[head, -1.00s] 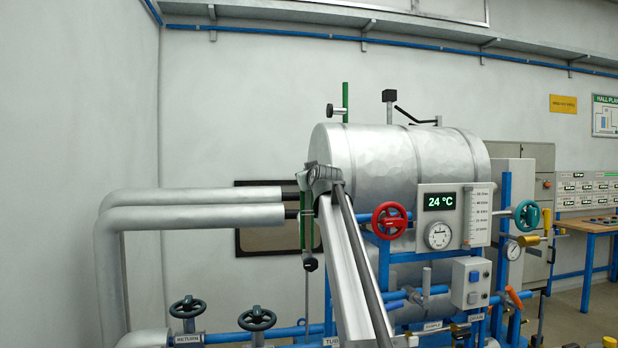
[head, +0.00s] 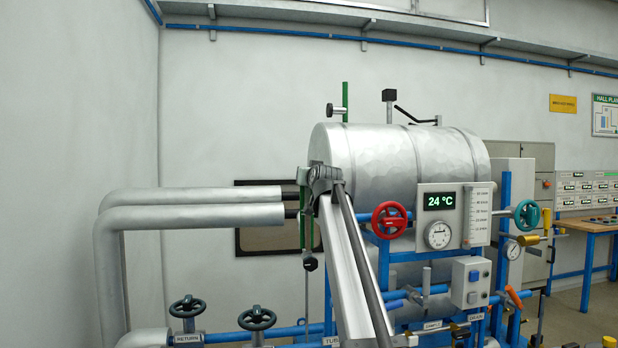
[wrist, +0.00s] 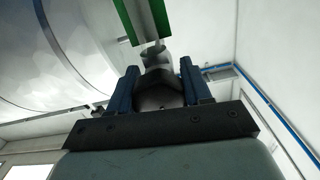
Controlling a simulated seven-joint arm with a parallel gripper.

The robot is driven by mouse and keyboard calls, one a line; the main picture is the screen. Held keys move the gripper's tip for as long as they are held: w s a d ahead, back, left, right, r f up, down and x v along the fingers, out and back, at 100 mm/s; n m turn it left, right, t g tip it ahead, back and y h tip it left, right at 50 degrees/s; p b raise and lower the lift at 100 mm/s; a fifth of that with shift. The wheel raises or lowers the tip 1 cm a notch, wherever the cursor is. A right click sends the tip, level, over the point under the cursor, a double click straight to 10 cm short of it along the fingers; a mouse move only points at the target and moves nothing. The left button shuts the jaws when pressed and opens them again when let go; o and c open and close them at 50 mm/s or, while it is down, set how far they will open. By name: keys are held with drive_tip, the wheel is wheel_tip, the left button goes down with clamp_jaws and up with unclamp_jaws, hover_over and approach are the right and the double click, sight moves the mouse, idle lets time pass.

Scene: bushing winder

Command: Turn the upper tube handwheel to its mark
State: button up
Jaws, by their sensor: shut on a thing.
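My gripper (head: 304,180) is at the left end of the silver tank, partly hidden behind my own arm in the head view. In the wrist view its two blue fingers (wrist: 159,72) are shut on a small dark part (wrist: 158,78), which I take to be the upper tube handwheel. The fingers hide much of it, and its mark cannot be made out. A grey stem joins it to a green channel (wrist: 133,18) just beyond. This green channel also shows in the head view (head: 302,236), with a black knob (head: 310,264) at its lower end.
The silver tank (head: 365,150) stands close on the right. Two thick silver pipes (head: 200,200) run in from the left. A red handwheel (head: 389,220), a teal one (head: 527,213) and two dark ones (head: 187,307) stand around. The wall area to the upper left is clear.

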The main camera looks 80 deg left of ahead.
drive_tip(key=shift+r+m, duration=0.25)
drive_tip(key=shift+m, duration=0.75)
drive_tip(key=o, duration=1)
drive_tip(key=shift+o, duration=0.2)
drive_tip(key=shift+f, duration=0.1)
drive_tip(key=shift+d, duration=0.15)
drive_tip(key=shift+d+f, duration=0.1)
drive_tip(key=shift+d, duration=0.5)
drive_tip(key=d, duration=1.2)
drive_tip(key=shift+d, duration=0.15)
